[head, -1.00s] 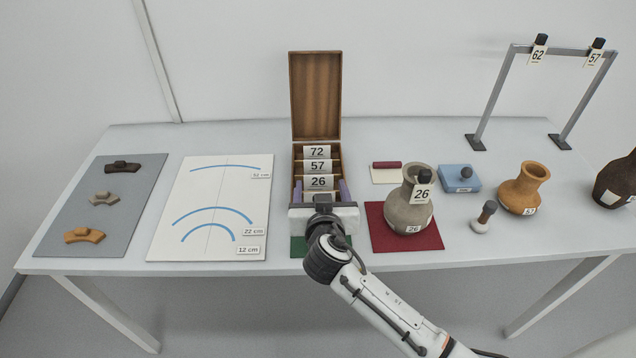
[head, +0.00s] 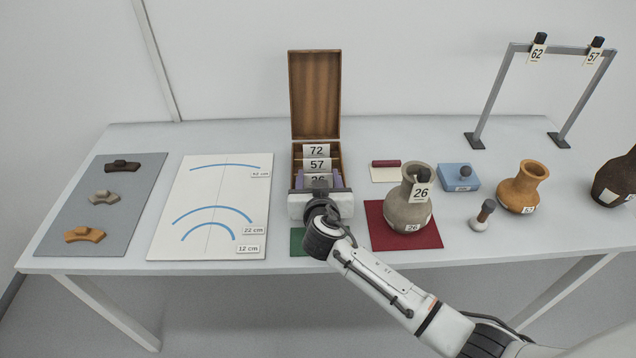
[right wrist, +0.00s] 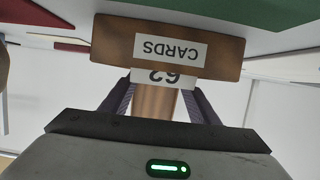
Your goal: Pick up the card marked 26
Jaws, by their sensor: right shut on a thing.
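The card marked 26 (head: 318,179) stands in the front of the open wooden card box (head: 342,160), its lower part hidden behind my gripper. My right gripper (head: 319,183) is at the box's front, shut on this card, with a purple finger at each side of it. In the right wrist view the card (right wrist: 163,76) shows upside down between the fingers, partly covered by the box front labelled CARDS (right wrist: 168,47). Behind it stand the cards marked 57 (head: 317,165) and 72 (head: 317,150). My left gripper is not in view.
A grey jar tagged 26 (head: 407,205) stands on a dark red mat (head: 378,230) right of the gripper. A green mat (head: 297,243) lies in front of the box. The drawing board (head: 180,235) lies to the left. The box's raised lid (head: 315,95) stands behind.

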